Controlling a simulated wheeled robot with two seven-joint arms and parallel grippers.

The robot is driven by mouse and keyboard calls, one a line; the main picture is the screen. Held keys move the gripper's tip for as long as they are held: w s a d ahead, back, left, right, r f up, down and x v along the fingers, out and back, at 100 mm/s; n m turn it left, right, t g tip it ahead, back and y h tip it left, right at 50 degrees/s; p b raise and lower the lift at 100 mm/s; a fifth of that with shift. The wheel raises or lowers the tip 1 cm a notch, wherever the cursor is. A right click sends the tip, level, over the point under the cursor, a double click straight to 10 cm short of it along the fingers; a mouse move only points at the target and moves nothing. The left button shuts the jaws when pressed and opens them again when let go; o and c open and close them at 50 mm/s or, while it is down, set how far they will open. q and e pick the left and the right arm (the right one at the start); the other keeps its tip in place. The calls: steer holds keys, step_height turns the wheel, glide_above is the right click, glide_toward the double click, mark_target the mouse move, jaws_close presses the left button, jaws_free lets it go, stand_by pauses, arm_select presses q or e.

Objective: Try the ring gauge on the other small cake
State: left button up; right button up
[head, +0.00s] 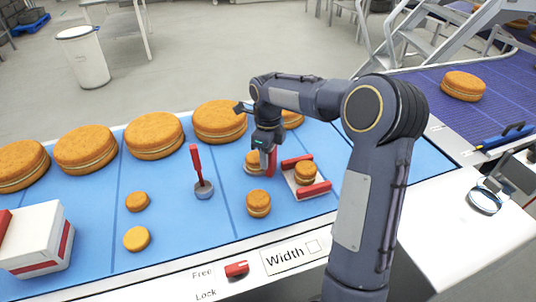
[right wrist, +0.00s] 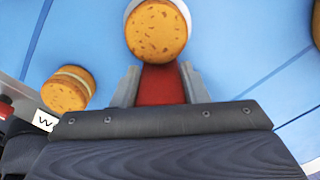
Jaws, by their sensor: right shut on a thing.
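My right gripper (head: 268,158) is shut on the red handle of the ring gauge (right wrist: 160,86). The gauge's pale ring shows at the edges of a small round cake (right wrist: 157,32); I cannot tell whether it sits fully down around it. In the head view this cake (head: 253,158) is partly hidden by the gripper. Another small cake (head: 258,203) stands nearer the front, apart from the gauge, and shows at left in the right wrist view (right wrist: 67,88). My left gripper is not in view.
A white tray with red bars (head: 312,191) holds a small cake (head: 306,173) close on the right. A red-handled tool (head: 203,188) stands at left. Two small cakes (head: 137,239) lie farther left. Large cakes (head: 154,137) line the back. A "Width" card (head: 290,257) lies in front.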

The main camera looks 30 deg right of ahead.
steer(key=shift+r, duration=0.1)
steer(key=shift+r+p, duration=4)
steer(key=shift+r, duration=0.8)
